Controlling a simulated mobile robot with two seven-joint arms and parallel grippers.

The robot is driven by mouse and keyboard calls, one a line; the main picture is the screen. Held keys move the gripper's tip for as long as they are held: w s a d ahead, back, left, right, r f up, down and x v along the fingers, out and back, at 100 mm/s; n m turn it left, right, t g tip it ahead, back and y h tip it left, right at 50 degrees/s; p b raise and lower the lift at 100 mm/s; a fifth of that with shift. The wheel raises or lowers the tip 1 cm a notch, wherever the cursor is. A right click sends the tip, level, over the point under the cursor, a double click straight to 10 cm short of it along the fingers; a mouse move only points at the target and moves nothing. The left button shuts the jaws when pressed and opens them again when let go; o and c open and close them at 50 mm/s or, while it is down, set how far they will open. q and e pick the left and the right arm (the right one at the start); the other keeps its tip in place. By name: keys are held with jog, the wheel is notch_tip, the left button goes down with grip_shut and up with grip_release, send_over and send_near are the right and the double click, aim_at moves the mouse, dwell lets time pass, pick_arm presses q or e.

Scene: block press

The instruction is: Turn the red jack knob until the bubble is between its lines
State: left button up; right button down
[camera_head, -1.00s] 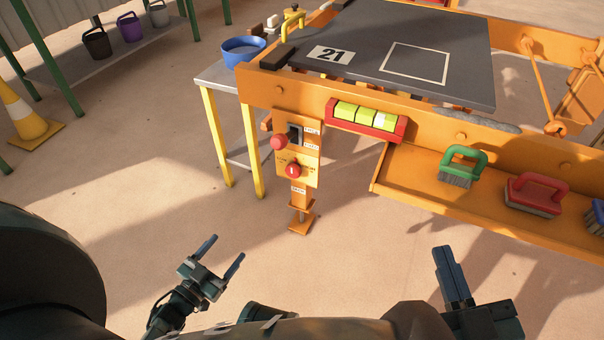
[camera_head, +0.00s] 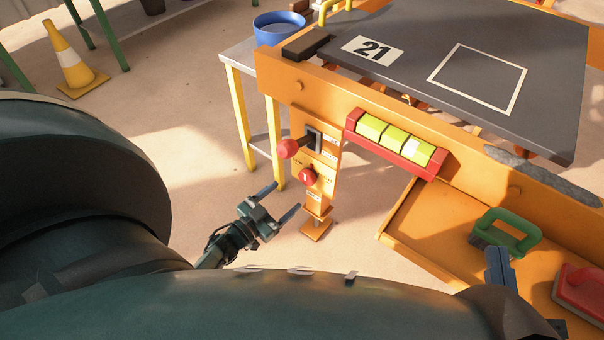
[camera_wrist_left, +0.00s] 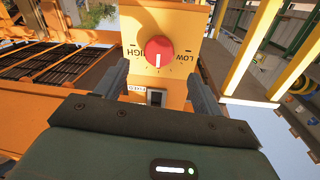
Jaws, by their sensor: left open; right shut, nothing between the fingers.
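The red jack knob (camera_head: 307,176) sits on an orange post under the press table, below a lever with a red ball. In the left wrist view the knob (camera_wrist_left: 159,51) has a white mark and upside-down HIGH and LOW labels around it. My left gripper (camera_head: 286,199) is open, just short of the knob, with the knob beyond and between its fingers. The yellow-green level vial (camera_head: 395,138) lies in a red housing; a paler patch shows toward its right part, but I cannot tell the bubble clearly. My right gripper (camera_head: 500,267) is shut and empty, partly hidden by my arm.
The red lever ball (camera_head: 289,149) sticks out just above the knob. The tray on the right holds a green-handled brush (camera_head: 505,230) and a red-handled brush (camera_head: 580,290). A blue bowl (camera_head: 279,25) stands on the side table.

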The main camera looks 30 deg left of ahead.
pick_arm(q)
jog(key=w+d+b, duration=0.1)
jog(key=w, duration=0.6)
jog(key=shift+w+d+b, duration=0.15)
jog(key=shift+w+b, duration=0.1)
jog(key=shift+b, duration=0.15)
jog(key=shift+c, duration=0.3)
jog(key=c, duration=0.9)
